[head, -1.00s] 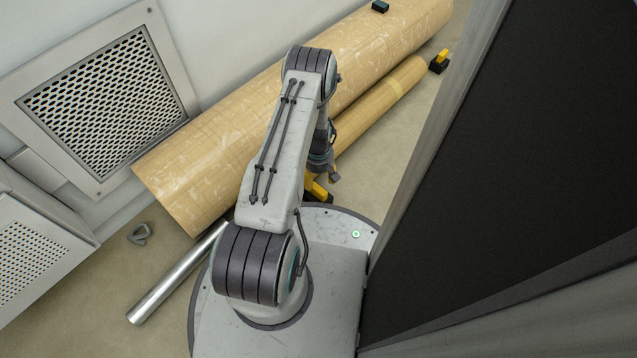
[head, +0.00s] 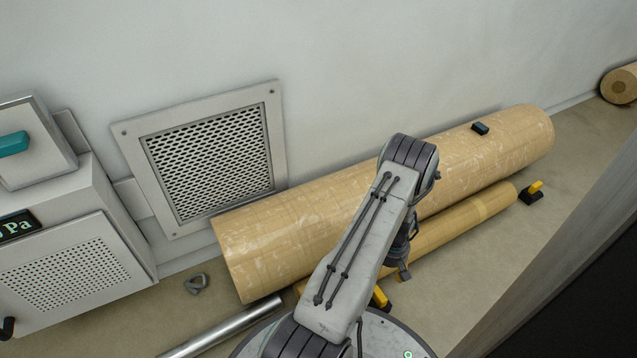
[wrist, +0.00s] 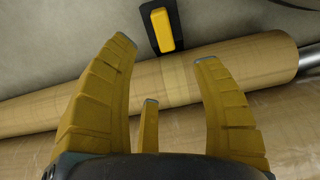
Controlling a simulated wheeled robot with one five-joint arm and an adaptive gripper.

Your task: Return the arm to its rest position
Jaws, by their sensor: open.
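My gripper (wrist: 164,66) shows in the wrist view with its yellow ribbed fingers spread apart and nothing between them. Beyond the fingers lie a thin tan roll (wrist: 65,92) with a lighter band and a yellow block on a black base (wrist: 163,26). In the head view my arm (head: 365,245) rises from its base and bends down at the far end, over the rolls. The gripper itself is mostly hidden there behind the arm. I cannot tell whether a yellow patch beside the arm is a finger or another object.
A thick tan roll (head: 285,235) lies along the wall, with a small dark block (head: 480,128) on top. The thin roll (head: 455,222) lies in front of it. A silver rod (head: 225,328), a vent panel (head: 205,160) and a cabinet (head: 75,265) are left. A dark panel (head: 600,290) stands right.

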